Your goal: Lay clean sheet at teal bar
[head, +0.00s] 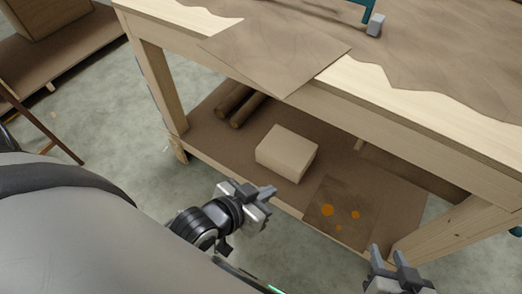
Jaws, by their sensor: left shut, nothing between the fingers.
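A plain brown sheet (275,52) lies on the workbench top, with one corner reaching over the front edge. A teal bar (350,11) shows at the top edge of the view, with a small grey block at its end; most of it is cut off. A brown sheet with orange stains (345,222) lies on the lower shelf. My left gripper (268,192) is shut and empty, in front of the lower shelf. My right gripper (393,256) is at the bottom right with its fingers apart and nothing visible between them.
The wooden workbench (352,78) has larger brown covering on its top. On its lower shelf (215,132) are a pale box (287,152) and two brown rolls (240,107). A low wooden platform with a box (42,14) stands at upper left.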

